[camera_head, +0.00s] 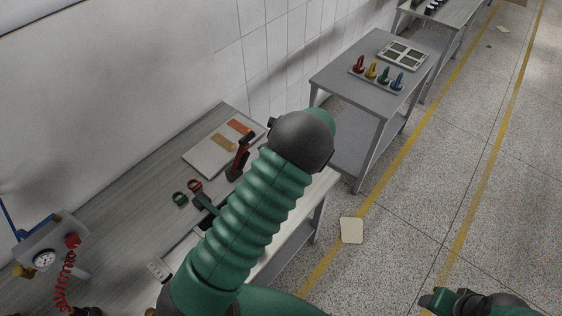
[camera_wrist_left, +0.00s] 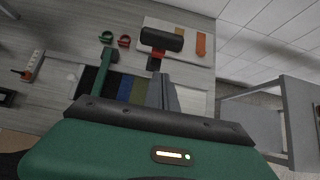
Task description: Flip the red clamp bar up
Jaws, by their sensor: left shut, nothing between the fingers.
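The red clamp bar (camera_head: 240,157) stands raised at a slant on the workbench, with a black handle at its top. In the left wrist view, its black handle (camera_wrist_left: 162,39) and a bit of its red part (camera_wrist_left: 154,63) show. My left gripper (camera_wrist_left: 161,78) is shut and empty, its grey fingertips just below the red part in that picture. I cannot tell whether they touch. In the head view my left arm hides this gripper. A green bar (camera_wrist_left: 103,75) stands left of my fingers. At the lower right of the head view is part of my right arm; its jaws are unclear.
A pale board with orange and tan pieces (camera_head: 208,158) lies behind the clamp. Red and green rings (camera_wrist_left: 115,41) lie beside it. A gauge box (camera_head: 47,250) with a red coiled hose is at the left. Another table (camera_head: 350,85) stands beyond, beside open floor.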

